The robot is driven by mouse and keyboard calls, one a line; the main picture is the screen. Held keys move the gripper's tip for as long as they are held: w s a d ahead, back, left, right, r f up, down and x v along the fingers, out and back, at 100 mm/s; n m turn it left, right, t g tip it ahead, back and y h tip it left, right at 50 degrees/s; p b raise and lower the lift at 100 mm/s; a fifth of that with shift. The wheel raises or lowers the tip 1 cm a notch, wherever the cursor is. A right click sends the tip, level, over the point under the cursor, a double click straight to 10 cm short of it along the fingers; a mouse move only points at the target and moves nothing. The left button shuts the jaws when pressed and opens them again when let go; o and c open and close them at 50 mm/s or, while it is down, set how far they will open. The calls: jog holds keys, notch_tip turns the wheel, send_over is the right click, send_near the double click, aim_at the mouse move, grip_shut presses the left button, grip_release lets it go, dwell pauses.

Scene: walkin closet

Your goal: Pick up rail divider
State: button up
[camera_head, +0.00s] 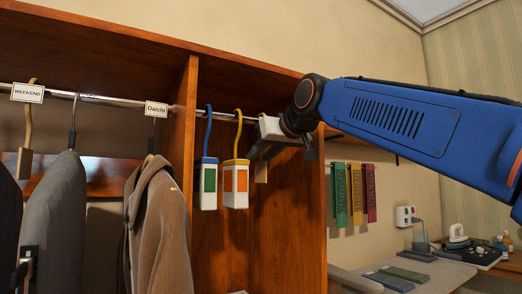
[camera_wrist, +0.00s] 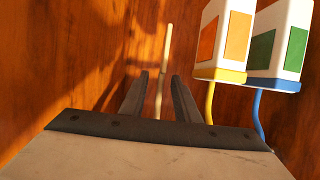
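A slim tan wooden hanging piece, which looks like the rail divider, shows in the wrist view (camera_wrist: 167,45) between my two fingers, its lower part running down between them. In the head view its block (camera_head: 261,173) hangs in the right closet bay, its upper part hidden behind my gripper. My gripper (camera_wrist: 160,76) is open, its dark fingers on either side of the piece with gaps showing. I cannot tell how deep the piece sits between them. In the head view my gripper (camera_head: 258,152) reaches in below the rail from the right.
A white holder with orange panel (camera_head: 235,183) on a yellow hook hangs close left of my gripper. Beside it hangs a white holder with green panel (camera_head: 205,185). Jackets (camera_head: 158,220) and labelled tags hang left of the wooden partition (camera_head: 184,130). The closet's side wall (camera_head: 300,220) stands close right.

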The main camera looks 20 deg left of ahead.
grip_shut()
jog(key=shift+r, duration=0.15)
